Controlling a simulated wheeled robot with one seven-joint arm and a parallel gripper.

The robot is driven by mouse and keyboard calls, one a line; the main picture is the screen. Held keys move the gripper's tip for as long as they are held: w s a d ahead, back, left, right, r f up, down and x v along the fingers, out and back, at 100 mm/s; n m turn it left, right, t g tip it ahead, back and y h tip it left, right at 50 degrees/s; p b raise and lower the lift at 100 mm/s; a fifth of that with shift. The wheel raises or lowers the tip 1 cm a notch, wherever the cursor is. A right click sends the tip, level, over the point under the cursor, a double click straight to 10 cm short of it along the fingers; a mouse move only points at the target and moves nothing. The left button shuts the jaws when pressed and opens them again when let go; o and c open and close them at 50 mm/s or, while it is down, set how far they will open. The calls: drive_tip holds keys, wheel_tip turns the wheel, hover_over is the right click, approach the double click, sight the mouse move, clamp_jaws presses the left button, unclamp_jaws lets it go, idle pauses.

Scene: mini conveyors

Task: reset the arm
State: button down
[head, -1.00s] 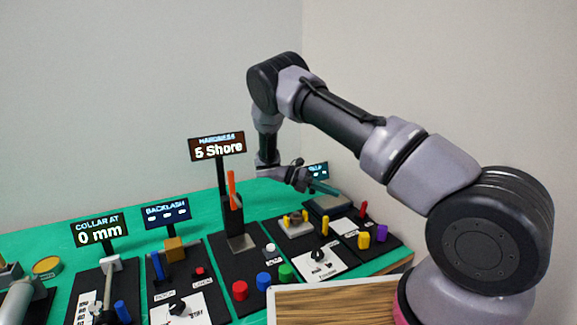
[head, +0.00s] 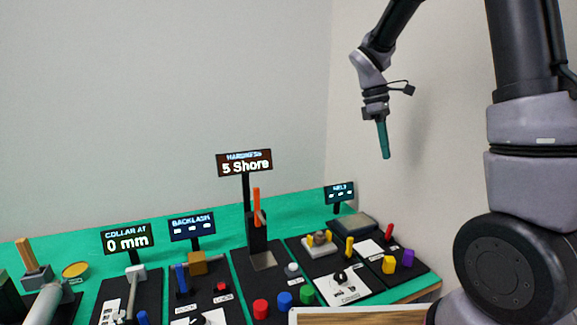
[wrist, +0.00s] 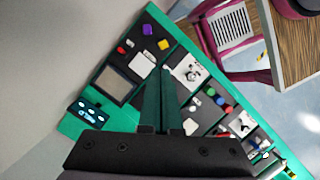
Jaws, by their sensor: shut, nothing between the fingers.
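My gripper (head: 384,156) hangs in the air at the upper right of the head view, its teal fingers pointing down. It is shut and empty, well above the right end of the bench and apart from everything. In the wrist view its fingers (wrist: 162,82) lie together over the panels far below. My arm is raised and folded upward at the right side of the head view.
The green bench (head: 85,258) carries black panels with coloured knobs. Signs read "5 Shore" (head: 244,163) and "0 mm" (head: 127,240). A wood-topped table (head: 350,315) stands in front. A wall rises behind. The air around my gripper is clear.

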drive_tip(key=s+r+m+t+y, duration=0.4)
drive_tip(key=s+r+m+t, duration=0.4)
drive_tip(key=s+r+m, duration=0.5)
drive_tip(key=s+m, duration=0.2)
drive_tip(key=s, duration=0.2)
drive_tip(key=shift+s+a+m+t+y, duration=0.25)
drive_tip(key=shift+m+t+y, duration=0.05)
drive_tip(key=shift+t+y, duration=0.1)
drive_tip(key=c, duration=0.8)
unclamp_jaws()
drive_tip(key=shift+s+r, duration=0.1)
drive_tip(key=shift+s, duration=0.1)
drive_tip(key=shift+c, duration=0.2)
drive_tip(key=w+a+f+m+g+y, duration=0.1)
drive_tip(key=w+a+f+m+y, duration=0.15)
drive_tip(key=w+f, duration=0.5)
drive_tip(key=m+g+h, duration=0.3)
drive_tip(key=m+h, duration=0.5)
approach(389, 225)
drive_tip(key=f, duration=0.2)
drive_tip(key=shift+n, duration=0.25)
drive_tip(key=shift+d+x, duration=0.15)
drive_tip(key=shift+x, duration=2.5)
drive_tip(key=shift+d+x, duration=0.2)
drive_tip(key=shift+x, duration=2.4)
drive_tip(key=shift+w+r, duration=0.15)
drive_tip(key=shift+w, duration=0.05)
